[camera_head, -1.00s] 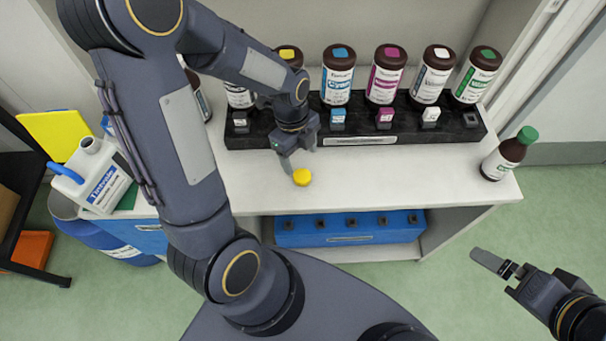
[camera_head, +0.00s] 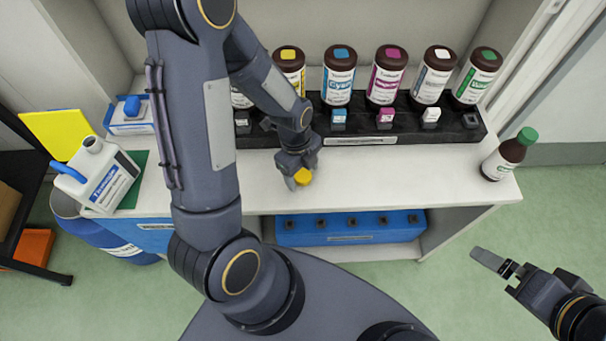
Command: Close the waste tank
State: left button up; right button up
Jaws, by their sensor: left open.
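A small round yellow cap (camera_head: 303,177) lies on the white bench top (camera_head: 400,170), near its front edge. My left gripper (camera_head: 297,181) is open and points down at the yellow cap, with its fingers right at it. The fingers partly hide the cap, and I cannot tell whether they touch it. A white jug (camera_head: 107,184) with a blue-and-white label and a blue part on its left stands at the left end. Its neck is uncapped; I cannot tell whether it is the waste tank. My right gripper (camera_head: 492,262) is at the lower right, away from the bench; its jaws are unclear.
A black rack (camera_head: 465,131) holds several brown bottles at the back. A brown bottle with a green cap (camera_head: 511,156) stands at the right. A blue box (camera_head: 350,230) is on the shelf below. A blue drum (camera_head: 105,238) stands at lower left. The front bench top is mostly clear.

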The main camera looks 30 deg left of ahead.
pick_arm(q)
jog(key=c, duration=1)
jog(key=shift+c, duration=0.2)
jog(key=shift+r, duration=0.1)
jog(key=shift+r, duration=0.2)
notch_tip(320, 180, up, 2)
jog(key=shift+w+r, duration=0.1)
jog(key=shift+r, duration=0.05)
jog(key=s+a+r, duration=0.2)
jog(key=s+r, duration=0.8)
jog(key=s, duration=0.4)
jog(key=shift+a, duration=0.35)
